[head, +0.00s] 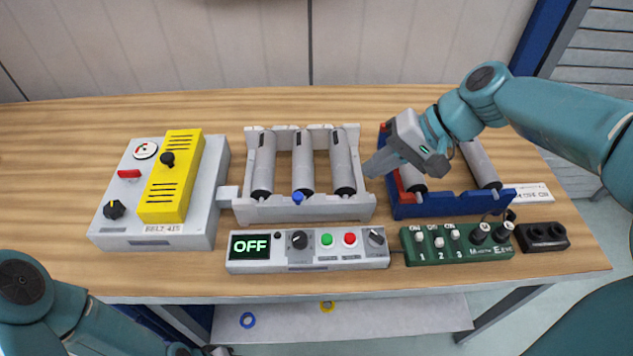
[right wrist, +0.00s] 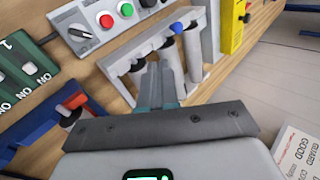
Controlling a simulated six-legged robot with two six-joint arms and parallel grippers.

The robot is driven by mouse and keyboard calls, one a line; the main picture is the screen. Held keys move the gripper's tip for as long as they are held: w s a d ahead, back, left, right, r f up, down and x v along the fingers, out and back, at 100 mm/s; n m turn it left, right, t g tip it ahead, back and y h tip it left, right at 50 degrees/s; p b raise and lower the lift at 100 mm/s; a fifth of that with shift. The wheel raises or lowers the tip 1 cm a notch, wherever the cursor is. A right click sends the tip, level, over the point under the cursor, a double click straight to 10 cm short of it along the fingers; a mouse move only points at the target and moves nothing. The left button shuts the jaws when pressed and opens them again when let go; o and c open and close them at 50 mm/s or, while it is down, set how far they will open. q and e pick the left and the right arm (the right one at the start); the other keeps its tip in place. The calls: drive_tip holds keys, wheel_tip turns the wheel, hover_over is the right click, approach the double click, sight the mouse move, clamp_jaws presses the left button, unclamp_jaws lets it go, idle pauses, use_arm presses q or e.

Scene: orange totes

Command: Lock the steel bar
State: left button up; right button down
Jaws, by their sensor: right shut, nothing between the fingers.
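A light grey frame (head: 305,212) with three steel-grey rollers stands mid-table; I cannot tell which piece is the steel bar. A blue knob (head: 298,198) sits on its front rail, and it also shows in the right wrist view (right wrist: 177,27). My right gripper (head: 371,168) is shut and empty, its fingertips close to the frame's right end.
A blue frame (head: 455,207) with rollers stands right, partly behind my right arm. A grey box with a yellow cover (head: 170,178) stands left. In front are a control panel reading OFF (head: 308,263) and a green switch box (head: 457,255). The table's far left is clear.

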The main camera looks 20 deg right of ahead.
drive_tip(key=shift+s, duration=0.15)
approach(301, 201)
wheel_tip(301, 201, down, 4)
drive_tip(key=w+a, duration=0.1)
drive_tip(key=w+a+f+p, duration=0.1)
drive_tip(key=shift+a, duration=0.35)
drive_tip(key=shift+w+f, duration=0.1)
drive_tip(key=shift+a, duration=0.15)
